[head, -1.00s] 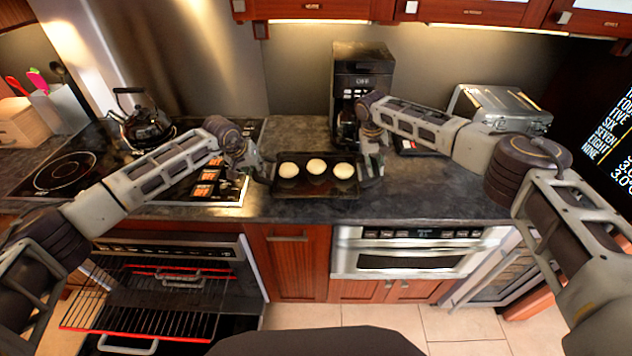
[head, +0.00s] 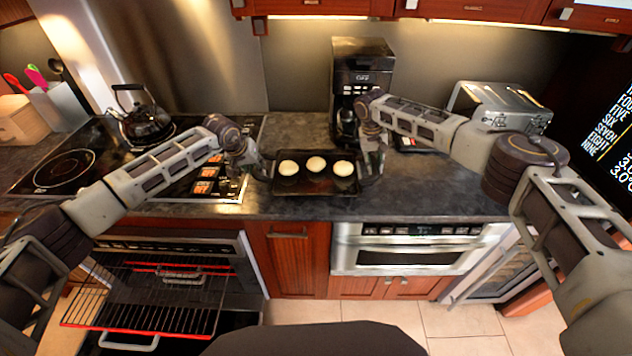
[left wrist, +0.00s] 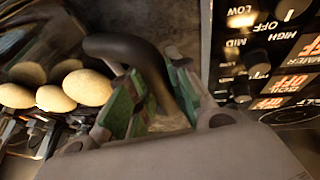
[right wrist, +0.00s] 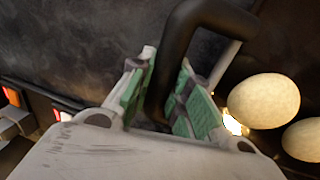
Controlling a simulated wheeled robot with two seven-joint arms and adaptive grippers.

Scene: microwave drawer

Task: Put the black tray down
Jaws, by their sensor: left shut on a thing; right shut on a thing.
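The black tray (head: 316,186) holds three pale round buns (head: 315,164) and is at the dark countertop between the stove and the coffee maker; I cannot tell whether it touches the counter. My left gripper (head: 258,166) is shut on the tray's left handle, a black curved bar (left wrist: 150,62) between green pads in the left wrist view. My right gripper (head: 371,164) is shut on the right handle, which shows between the pads in the right wrist view (right wrist: 178,60). The tray looks roughly level.
A coffee maker (head: 362,75) stands behind the tray and a silver toaster (head: 500,108) to the right. The stove with a kettle (head: 143,118) is at left. An open oven with its rack (head: 150,298) is below. Countertop (head: 440,190) is clear at right front.

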